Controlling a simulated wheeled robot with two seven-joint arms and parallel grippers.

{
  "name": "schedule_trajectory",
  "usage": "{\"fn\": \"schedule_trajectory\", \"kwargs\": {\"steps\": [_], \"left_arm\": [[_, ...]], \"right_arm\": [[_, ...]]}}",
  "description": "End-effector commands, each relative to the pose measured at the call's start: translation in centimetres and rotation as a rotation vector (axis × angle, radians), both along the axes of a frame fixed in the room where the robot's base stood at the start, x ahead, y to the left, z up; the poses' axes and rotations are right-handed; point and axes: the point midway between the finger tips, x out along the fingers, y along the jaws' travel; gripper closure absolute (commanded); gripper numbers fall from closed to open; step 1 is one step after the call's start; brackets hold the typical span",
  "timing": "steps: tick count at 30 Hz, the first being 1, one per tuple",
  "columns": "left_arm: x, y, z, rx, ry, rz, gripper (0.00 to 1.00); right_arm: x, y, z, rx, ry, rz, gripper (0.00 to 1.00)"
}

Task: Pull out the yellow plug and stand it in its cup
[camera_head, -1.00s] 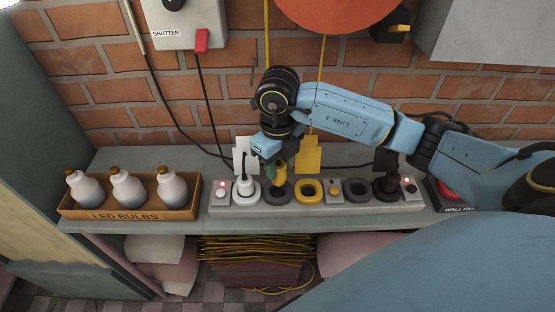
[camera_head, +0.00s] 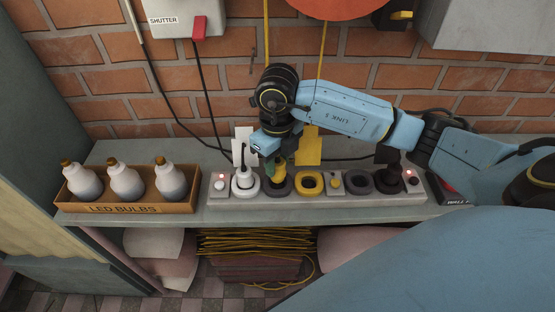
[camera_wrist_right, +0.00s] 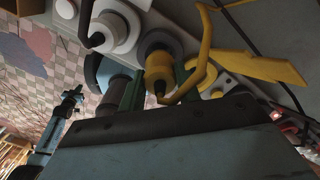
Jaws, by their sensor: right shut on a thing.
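The yellow plug (camera_head: 280,173) is upright between the fingers of my right gripper (camera_head: 279,160), over a dark grey ring (camera_head: 278,187) on the power strip. In the right wrist view, the green fingertips of my right gripper (camera_wrist_right: 158,88) close on both sides of the yellow plug (camera_wrist_right: 159,66), whose yellow cord bends off to the right. I cannot tell whether the plug's pins are in the strip. A yellow ring-shaped cup (camera_head: 309,184) just to the right is empty. My left gripper does not show.
The power strip (camera_head: 219,195) carries a white plug (camera_head: 244,177) left of my right gripper and a black plug (camera_head: 388,180) at right. Yellow (camera_head: 308,148) and white tags stand behind. An LED bulb box (camera_head: 130,208) is at left. A brick wall closes the back.

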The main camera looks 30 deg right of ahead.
Motion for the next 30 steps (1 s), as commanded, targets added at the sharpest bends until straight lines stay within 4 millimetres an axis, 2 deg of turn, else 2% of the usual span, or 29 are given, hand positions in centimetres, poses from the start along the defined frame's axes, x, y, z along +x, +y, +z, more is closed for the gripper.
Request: {"fn": "schedule_trajectory", "kwargs": {"steps": [10, 30], "left_arm": [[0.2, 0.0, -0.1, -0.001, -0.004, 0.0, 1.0], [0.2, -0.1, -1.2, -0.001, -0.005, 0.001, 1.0]], "right_arm": [[0.0, 0.0, -0.1, 0.0, -0.001, 0.0, 0.9], [0.0, 0.0, -1.4, 0.0, -0.001, 0.0, 0.9]]}}
